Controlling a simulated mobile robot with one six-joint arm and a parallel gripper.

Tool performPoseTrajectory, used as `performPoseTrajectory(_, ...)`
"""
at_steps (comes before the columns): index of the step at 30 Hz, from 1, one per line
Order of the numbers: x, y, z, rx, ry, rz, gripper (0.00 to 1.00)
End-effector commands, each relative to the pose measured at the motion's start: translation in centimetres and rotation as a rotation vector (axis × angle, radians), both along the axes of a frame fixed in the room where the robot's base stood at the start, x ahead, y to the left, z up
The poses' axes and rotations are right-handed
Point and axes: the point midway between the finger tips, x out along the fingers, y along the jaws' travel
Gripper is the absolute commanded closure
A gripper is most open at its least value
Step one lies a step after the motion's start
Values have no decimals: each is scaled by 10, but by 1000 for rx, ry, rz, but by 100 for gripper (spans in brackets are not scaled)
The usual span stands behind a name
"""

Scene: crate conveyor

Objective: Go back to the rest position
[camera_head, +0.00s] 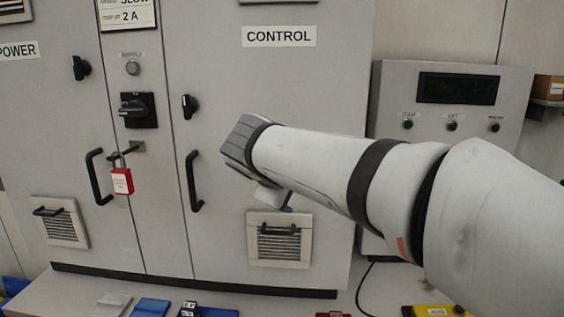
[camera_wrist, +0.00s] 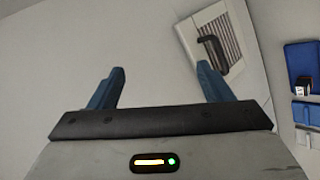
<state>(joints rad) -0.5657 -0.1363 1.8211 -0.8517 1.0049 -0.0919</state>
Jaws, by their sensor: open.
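My gripper (camera_wrist: 162,85) is open in the wrist view. Its two blue fingers stand well apart with nothing between them. A pale cabinet surface lies beyond the fingers. In the head view my arm reaches in from the right, in front of the control cabinet (camera_head: 330,100). The fingers are mostly hidden there behind my wrist. A vent with a black handle (camera_head: 280,240) shows just below my wrist. The same vent also appears beyond the right finger in the wrist view (camera_wrist: 222,38).
A red padlock (camera_head: 122,181) hangs on the cabinet at left. Black door handles (camera_head: 194,182) stick out. A panel with a dark display (camera_head: 458,88) stands at right, behind my arm. Blue items (camera_head: 150,306) and a yellow box (camera_head: 437,311) lie along the front edge.

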Motion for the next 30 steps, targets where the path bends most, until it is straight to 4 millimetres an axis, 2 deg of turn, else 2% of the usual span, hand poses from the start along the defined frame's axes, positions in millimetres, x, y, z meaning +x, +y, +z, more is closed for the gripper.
performPoseTrajectory(1,-18,-35,-7,72,70,-86,27)
performPoseTrajectory(3,-47,-69,-33,184,161,-199,27)
performPoseTrajectory(6,-94,-106,-66,356,269,-372,27)
performPoseTrajectory(9,-140,-125,-93,520,343,-534,27)
performPoseTrajectory(13,-183,-133,-117,684,399,-698,27)
performPoseTrajectory(15,-196,-134,-125,742,412,-754,27)
performPoseTrajectory(18,-206,-133,-132,787,423,-796,27)
performPoseTrajectory(30,-207,-133,-133,791,424,-801,27)
